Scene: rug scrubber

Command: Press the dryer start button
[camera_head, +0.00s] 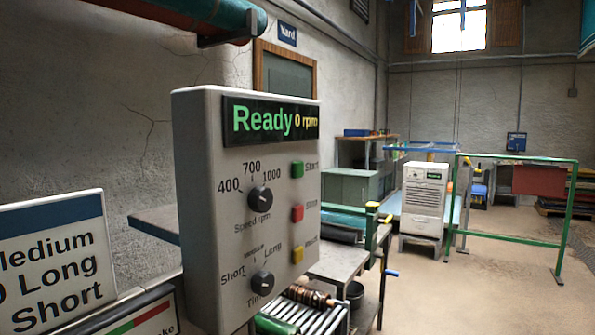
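A grey control box (195,150) stands close in front of me, left of centre. Its display (270,121) reads "Ready" in green and "0 rpm" in yellow. The speed knob (260,199) and the time knob (262,282) sit to the left of the buttons. A white cabinet (423,200) with a small display stands farther back at the right. Neither gripper is in view.
A sign (55,262) with partly cut-off text stands at the left. Behind the box are rollers and a bench. A green frame (569,220) stands at the right on the open floor (490,295). A teal roll (215,14) hangs overhead.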

